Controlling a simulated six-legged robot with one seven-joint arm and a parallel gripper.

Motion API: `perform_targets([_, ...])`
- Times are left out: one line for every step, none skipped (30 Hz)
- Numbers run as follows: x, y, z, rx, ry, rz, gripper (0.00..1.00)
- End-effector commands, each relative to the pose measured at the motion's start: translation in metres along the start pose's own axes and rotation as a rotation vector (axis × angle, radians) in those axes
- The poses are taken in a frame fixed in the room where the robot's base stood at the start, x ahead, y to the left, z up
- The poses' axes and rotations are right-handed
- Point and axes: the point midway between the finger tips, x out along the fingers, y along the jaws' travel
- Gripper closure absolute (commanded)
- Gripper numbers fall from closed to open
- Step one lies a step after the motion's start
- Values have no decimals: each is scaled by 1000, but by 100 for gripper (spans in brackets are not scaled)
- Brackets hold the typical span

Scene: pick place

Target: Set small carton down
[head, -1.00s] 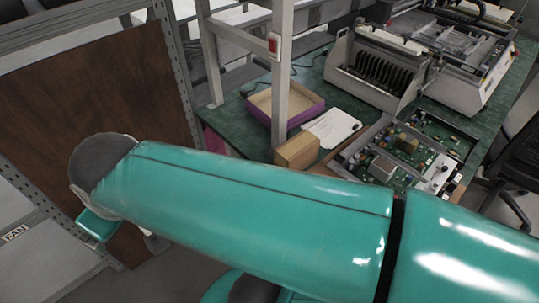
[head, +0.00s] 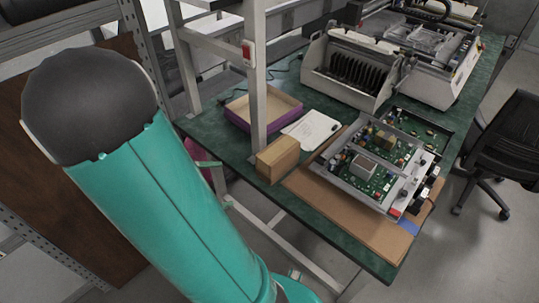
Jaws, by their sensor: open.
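The small carton (head: 284,160) is a plain brown box. It stands on the green-topped bench (head: 222,141) near its front left edge, just in front of a pale upright post. Nothing is seen holding it. My teal arm with its dark grey joint cap fills the left and lower left of the head view. My gripper is not seen in this view.
A purple open tray (head: 237,119) lies behind the post (head: 257,90). White paper (head: 310,130) lies beside the carton. A circuit board unit (head: 366,168) sits on a brown board to the right. Machines stand behind; an office chair (head: 508,140) stands at right.

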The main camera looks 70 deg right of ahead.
Motion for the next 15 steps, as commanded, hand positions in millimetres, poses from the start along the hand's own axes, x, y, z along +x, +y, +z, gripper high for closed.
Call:
perform_targets([15, 2, -3, -56, -60, 29, 7])
perform_targets([23, 4, -5, -86, -90, 49, 7])
perform_targets([33, 6, -7, -128, -129, 75, 7])
perform_targets([41, 8, -8, -160, -159, 96, 7])
perform_targets([48, 9, -10, -192, -186, 117, 7])
perform_targets([58, 11, -13, -236, -221, 144, 7])
perform_targets([65, 12, -15, -270, -247, 165, 7])
perform_targets([72, 13, -18, -303, -270, 185, 7])
perform_targets([81, 15, -21, -347, -299, 212, 7])
perform_targets([87, 16, -23, -377, -319, 231, 7])
perform_targets([92, 16, -26, -406, -335, 249, 7])
perform_targets([99, 17, -29, -440, -353, 271, 7])
perform_targets([103, 17, -31, -462, -365, 285, 7])
perform_targets([106, 17, -33, -481, -374, 297, 7])
perform_targets([110, 18, -35, -502, -383, 311, 7])
